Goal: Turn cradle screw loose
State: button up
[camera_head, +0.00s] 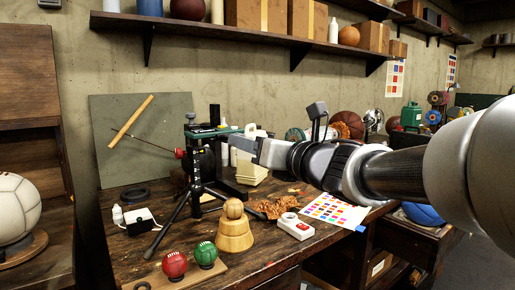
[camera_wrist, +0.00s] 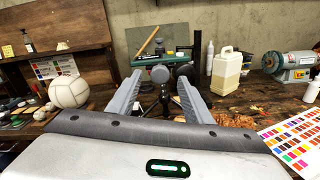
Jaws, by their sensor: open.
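A black tripod stand (camera_head: 196,165) with a green-edged cradle on top stands on the workbench. The cradle (camera_wrist: 150,57) also shows in the wrist view, beyond my fingers. A round grey knob (camera_wrist: 160,74), which looks like the cradle screw, faces me between my fingertips. A second dark round part (camera_wrist: 184,70) sits just right of it. My gripper (camera_head: 240,143) reaches in from the right at cradle height. In the wrist view my gripper (camera_wrist: 160,84) is open, one finger on each side of the knob. I cannot tell whether the fingers touch it.
The workbench (camera_head: 285,262) holds a wooden stepped stand (camera_head: 235,232), red ball (camera_head: 175,264), green ball (camera_head: 205,254), white switch box (camera_head: 296,227) and colour chart (camera_head: 335,212). A cream jug (camera_wrist: 228,72) stands right of the cradle. A red-handled rod (camera_head: 150,143) projects left from the stand.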

jog(key=p+v, duration=0.1)
jog(key=v, duration=0.8)
jog(key=s+d+f+m+h, duration=0.1)
jog(key=d+f+m+h, duration=0.3)
jog(key=m, duration=0.5)
jog(key=s+d+f+m+g+h, duration=0.1)
jog(key=d+f+m+h, duration=0.1)
jog(key=d+m+h, duration=0.45)
jog(key=s+d+f+m+h, duration=0.1)
jog(key=d+f+m+h, duration=0.15)
jog(key=m, duration=0.75)
jog(key=s+a+f+m+g+y, duration=0.4)
jog(key=s+f+m+g, duration=0.5)
jog(key=s+f+m, duration=0.7)
notch_tip(320, 180, up, 28)
jog(key=n+h+p, duration=0.1)
jog(key=p, duration=2.5)
jog(key=shift+a+t, duration=0.2)
jog(key=shift+t, duration=0.1)
